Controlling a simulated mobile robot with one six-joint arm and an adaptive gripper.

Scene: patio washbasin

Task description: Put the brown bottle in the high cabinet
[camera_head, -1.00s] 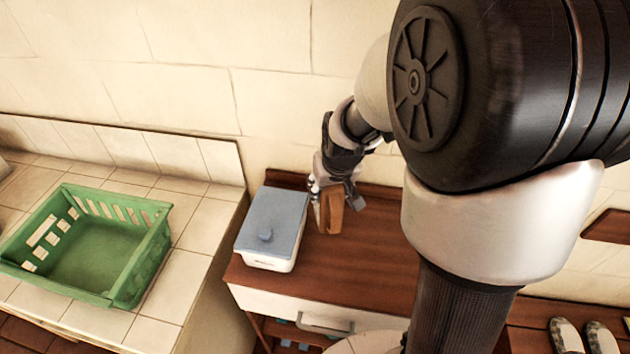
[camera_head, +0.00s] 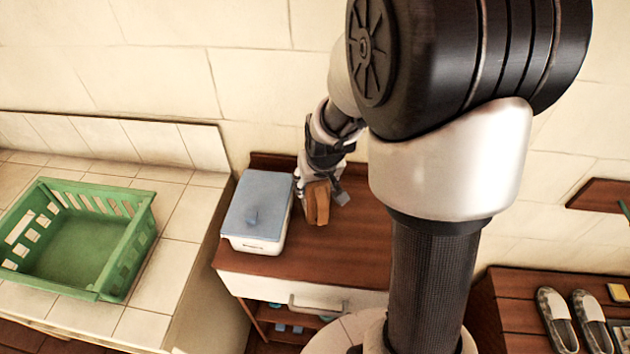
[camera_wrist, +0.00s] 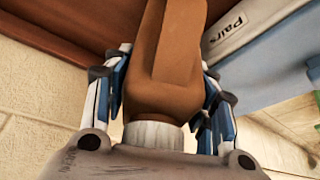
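The brown bottle (camera_head: 317,203) is at my gripper (camera_head: 318,184), above the wooden cabinet top beside the white box. In the wrist view the bottle (camera_wrist: 168,75) fills the middle, with its pale ribbed cap (camera_wrist: 153,135) towards the palm. The fingers of my gripper (camera_wrist: 165,100) lie along both sides of the bottle, shut on it. Whether the bottle's far end touches the wooden top cannot be told. No high cabinet can be made out in these views.
A white box with a blue lid (camera_head: 256,212) stands on the wooden cabinet (camera_head: 345,255), left of my gripper. A green basket (camera_head: 85,240) sits on the tiled counter (camera_head: 175,255). Shoes (camera_head: 570,320) lie on a low wooden bench at right. A wooden shelf (camera_head: 600,196) juts from the wall.

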